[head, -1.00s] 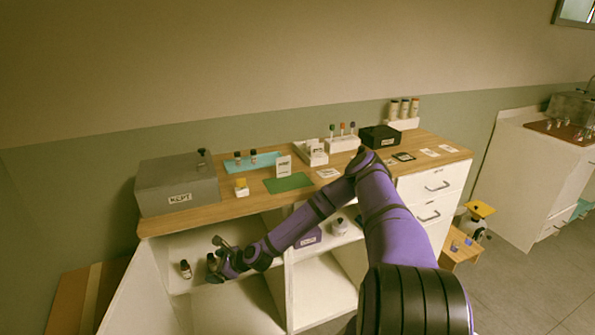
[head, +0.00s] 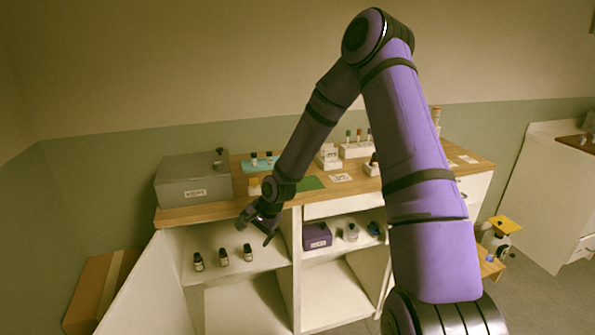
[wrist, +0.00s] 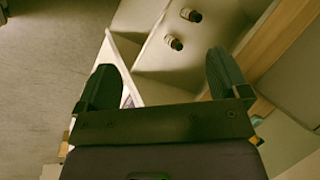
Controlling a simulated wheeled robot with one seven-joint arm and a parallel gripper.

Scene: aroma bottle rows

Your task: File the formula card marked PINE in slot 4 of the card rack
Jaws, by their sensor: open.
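My gripper (head: 256,228) is open and empty in front of the counter's front edge, above and right of the shelf bottles. In the wrist view its two fingers (wrist: 165,80) are spread with nothing between them. A pale card (head: 341,178) lies flat on the counter right of the green mat, and another pale card (head: 468,159) lies at the right end. Their print is too small to read, so I cannot tell which is marked PINE. A white slotted holder (head: 329,158) at the counter's back may be the card rack; its slots cannot be made out.
Three dark bottles (head: 223,257) stand on the open left shelf; two bottles (wrist: 174,42) show in the wrist view. A grey box (head: 193,178) fills the counter's left end. A purple box (head: 317,236) sits on the middle shelf. My arm hides part of the counter's right side.

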